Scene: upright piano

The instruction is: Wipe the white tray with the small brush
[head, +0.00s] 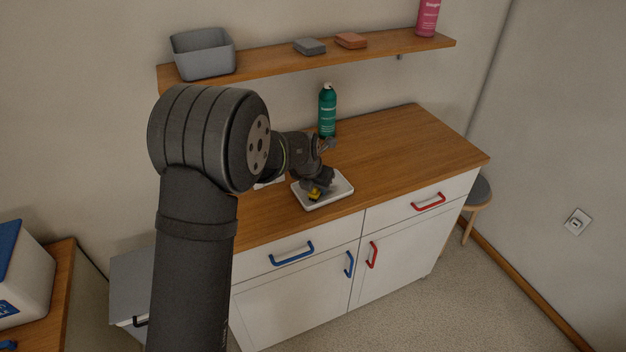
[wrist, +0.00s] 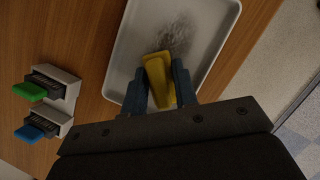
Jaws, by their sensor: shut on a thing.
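The white tray (head: 341,191) lies on the wooden top of the cabinet, near its front edge. In the wrist view the tray (wrist: 130,50) shows a dark grey smudge (wrist: 175,37) on its floor. My gripper (head: 313,190) is over the tray's left part. In the wrist view my gripper (wrist: 160,88) is shut on a yellow thing (wrist: 157,72), which looks like the small brush's handle. The brush's bristles are hidden, and I cannot tell whether they touch the tray.
Two small holders with a green-handled (wrist: 30,91) and a blue-handled (wrist: 29,134) item stand left of the tray in the wrist view. A green bottle (head: 327,112) stands behind the tray. A shelf (head: 270,67) runs above. The counter's right part is clear.

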